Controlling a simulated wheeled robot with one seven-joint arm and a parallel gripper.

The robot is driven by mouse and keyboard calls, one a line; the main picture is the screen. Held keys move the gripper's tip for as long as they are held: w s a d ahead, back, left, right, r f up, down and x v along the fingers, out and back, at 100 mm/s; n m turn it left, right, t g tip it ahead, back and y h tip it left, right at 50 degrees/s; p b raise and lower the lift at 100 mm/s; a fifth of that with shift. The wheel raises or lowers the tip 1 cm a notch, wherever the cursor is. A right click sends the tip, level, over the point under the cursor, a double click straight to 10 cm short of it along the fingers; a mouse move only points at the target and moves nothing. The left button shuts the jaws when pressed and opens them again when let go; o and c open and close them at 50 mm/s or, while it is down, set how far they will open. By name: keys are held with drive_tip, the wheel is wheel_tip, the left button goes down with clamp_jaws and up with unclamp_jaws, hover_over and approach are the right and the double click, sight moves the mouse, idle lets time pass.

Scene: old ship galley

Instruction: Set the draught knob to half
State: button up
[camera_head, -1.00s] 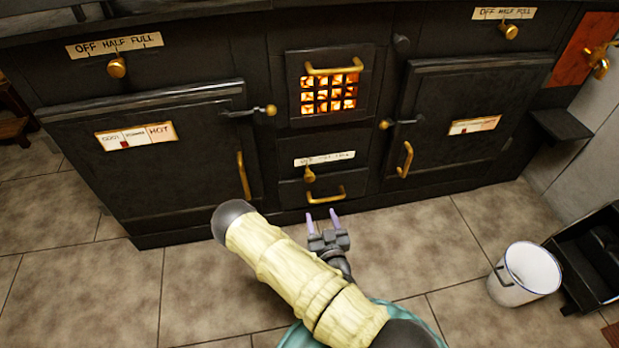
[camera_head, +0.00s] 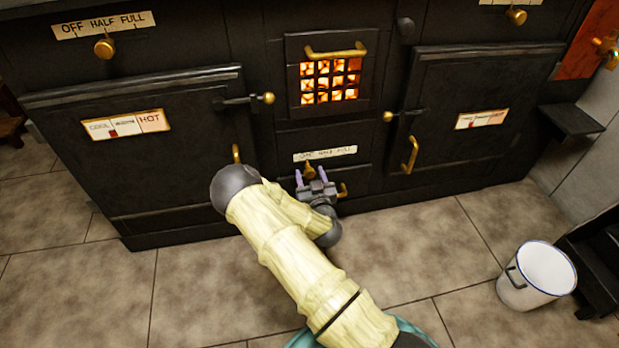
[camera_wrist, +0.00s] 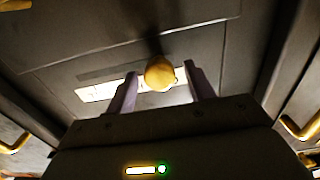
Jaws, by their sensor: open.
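The draught knob (camera_head: 308,168) is a small brass knob on the black stove's lower middle panel. It sits below the fire grate, under a white label (camera_head: 325,153) too small to read clearly. In the wrist view the round knob (camera_wrist: 160,73) shows between the two purple fingers, with the label (camera_wrist: 97,91) behind it. My gripper (camera_head: 311,175) is open, one finger on each side of the knob. I cannot tell whether either finger touches it. The knob's pointing direction is unclear, as my gripper partly covers it.
A brass drawer handle (camera_head: 342,190) lies just below and right of my gripper. Oven door handles (camera_head: 410,155) stand out on the right and left. A white bucket (camera_head: 536,276) stands on the tiled floor at right. The floor between is clear.

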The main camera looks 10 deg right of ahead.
drive_tip(key=shift+w, duration=0.75)
